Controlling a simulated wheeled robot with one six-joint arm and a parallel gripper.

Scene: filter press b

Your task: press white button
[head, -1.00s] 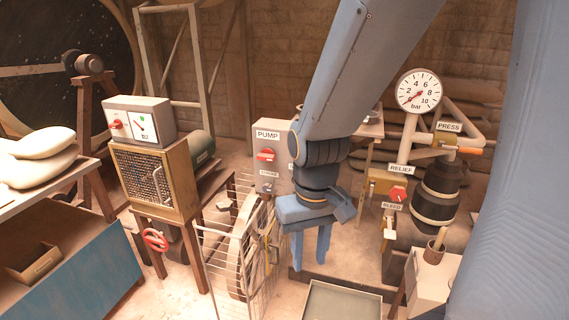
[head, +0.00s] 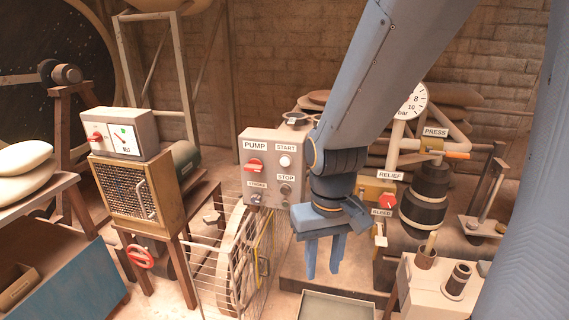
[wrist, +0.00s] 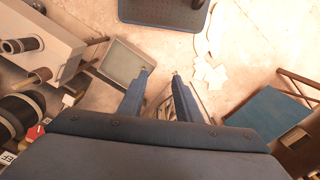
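The white button (head: 285,161) sits under the START label on the grey pump box (head: 258,180), at the box's upper right in the head view. A dark button (head: 285,190) is below it under the STOP label. My gripper (head: 323,272) hangs fingers down, to the right of the box and lower than the white button, apart from both. Its two fingers are spread with nothing between them. In the wrist view my gripper (wrist: 160,75) also shows open and empty over the floor. The white button is not in the wrist view.
A wire guard (head: 235,270) with a wheel stands below the pump box. A grey tray (head: 336,306) lies below my gripper. RELIEF and BLEED valves (head: 387,203) and the dark press cylinder (head: 424,205) are on the right. A red-handled cabinet (head: 133,185) stands left.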

